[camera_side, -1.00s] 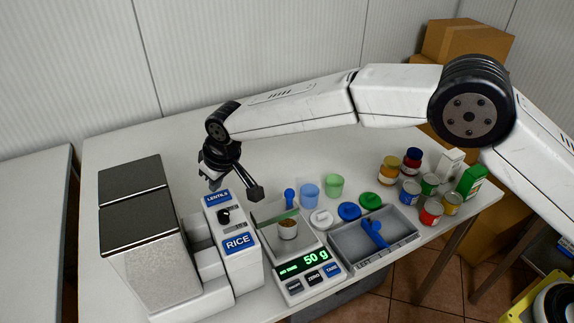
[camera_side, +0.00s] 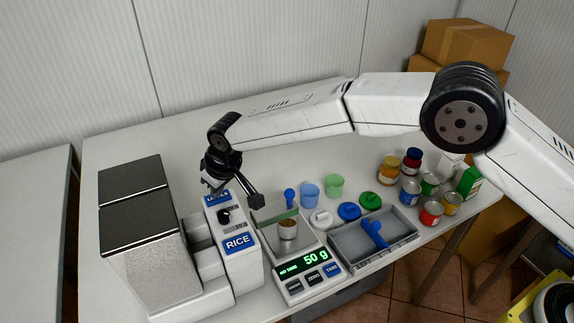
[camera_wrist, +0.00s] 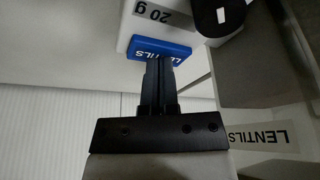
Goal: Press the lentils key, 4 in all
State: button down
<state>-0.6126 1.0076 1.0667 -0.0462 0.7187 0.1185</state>
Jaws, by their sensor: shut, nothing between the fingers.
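The blue lentils key (camera_side: 217,198) is at the top of the white dispenser panel, above a black knob (camera_side: 224,216) and the blue rice key (camera_side: 239,243). My gripper (camera_side: 211,187) is shut and empty, pointing down at the lentils key and partly covering it. In the wrist view my shut fingertips (camera_wrist: 160,61) overlap the edge of the lentils key (camera_wrist: 139,46); I cannot tell whether they touch or press it. A small cup (camera_side: 288,231) with brown contents stands on the scale (camera_side: 298,279), whose green display reads 50 g.
A grey tray (camera_side: 397,234) with a blue scoop lies right of the scale. Coloured cups (camera_side: 310,195), lids and several cans and jars (camera_side: 410,192) stand behind and right. The table's back left is clear.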

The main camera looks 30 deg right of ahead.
dwell(0.3)
jog(key=shift+r, duration=1.05)
jog(key=shift+r, duration=0.15)
dwell(0.7)
jog(key=shift+r, duration=2.35)
